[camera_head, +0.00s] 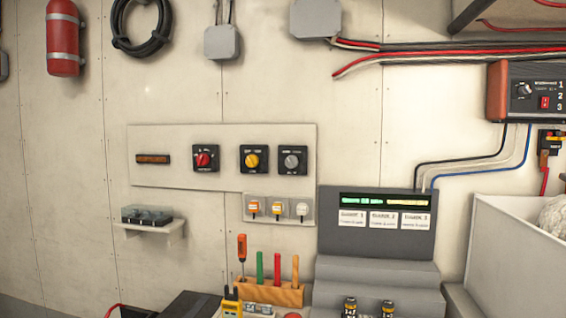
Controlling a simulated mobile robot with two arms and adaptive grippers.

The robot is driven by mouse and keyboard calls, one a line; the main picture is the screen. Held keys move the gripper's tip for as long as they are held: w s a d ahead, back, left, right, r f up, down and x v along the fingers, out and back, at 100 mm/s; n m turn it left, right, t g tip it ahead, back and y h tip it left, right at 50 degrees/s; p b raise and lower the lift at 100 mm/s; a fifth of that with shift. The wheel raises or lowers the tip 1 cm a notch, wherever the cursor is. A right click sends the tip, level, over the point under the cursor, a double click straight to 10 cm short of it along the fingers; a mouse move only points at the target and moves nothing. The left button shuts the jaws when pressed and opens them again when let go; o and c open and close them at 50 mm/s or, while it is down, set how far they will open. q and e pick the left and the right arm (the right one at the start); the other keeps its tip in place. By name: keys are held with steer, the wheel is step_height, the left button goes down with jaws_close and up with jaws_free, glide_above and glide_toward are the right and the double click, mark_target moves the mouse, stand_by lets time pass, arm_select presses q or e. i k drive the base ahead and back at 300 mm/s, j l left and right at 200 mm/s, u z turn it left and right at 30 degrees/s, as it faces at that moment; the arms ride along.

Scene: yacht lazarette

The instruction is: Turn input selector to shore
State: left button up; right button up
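A pale wall panel (222,178) carries three rotary knobs on black square plates: a red knob (203,159) at left, a yellow knob (252,160) in the middle and a grey knob (292,160) at right. Their labels are too small to read, so I cannot tell which is the input selector or where each points. A red-ended black box (535,92) at upper right also has a small black knob (524,89), a red switch (545,102) and the numbers 1, 2, 3. Neither of my grippers is in view.
Below the panel are a small switch plate (278,209) and a shelf (150,228) with a dark box. A grey console (375,268) with a lit display, a wooden tool rack (268,291) and a white bin (500,240) stand lower. The space before the knobs looks clear.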

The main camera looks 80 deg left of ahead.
mark_target(291, 162)
steer(key=u, duration=2.7)
steer(key=i+l, duration=0.15)
steer(key=l, duration=0.15)
steer(key=i+l, duration=0.15)
steer(key=l, duration=0.2)
steer(key=i+l, duration=0.15)
steer(key=l, duration=0.15)
